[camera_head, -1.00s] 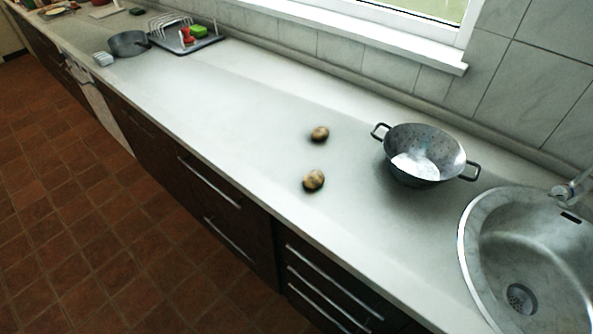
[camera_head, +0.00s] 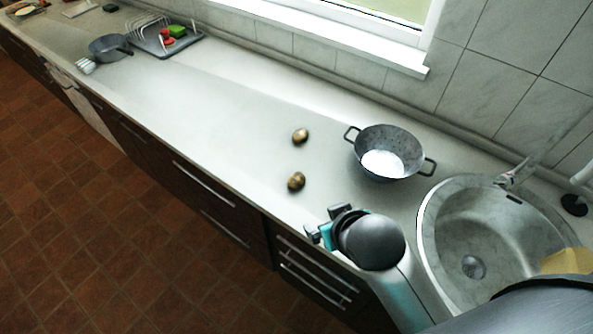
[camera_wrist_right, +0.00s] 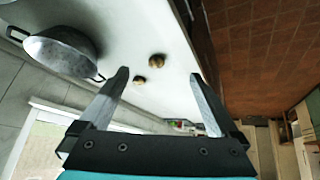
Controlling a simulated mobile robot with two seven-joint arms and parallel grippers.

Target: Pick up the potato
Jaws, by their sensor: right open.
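Two brown potatoes lie apart on the pale worktop. The nearer potato (camera_head: 296,181) is close to the front edge, and the farther potato (camera_head: 300,136) lies behind it. Both also show in the right wrist view, one potato (camera_wrist_right: 156,61) above the other potato (camera_wrist_right: 139,80), between and beyond the fingers. My right gripper (camera_head: 322,226) is in the head view at the front edge of the worktop, to the lower right of the nearer potato and apart from it. In the right wrist view the right gripper (camera_wrist_right: 160,75) is open and empty. My left gripper is not in view.
A grey two-handled colander (camera_head: 389,137) stands right of the potatoes; it also shows in the right wrist view (camera_wrist_right: 48,52). A round sink (camera_head: 437,222) is farther right. A pan (camera_head: 107,46) and dish rack (camera_head: 165,45) stand far left. The worktop left of the potatoes is clear.

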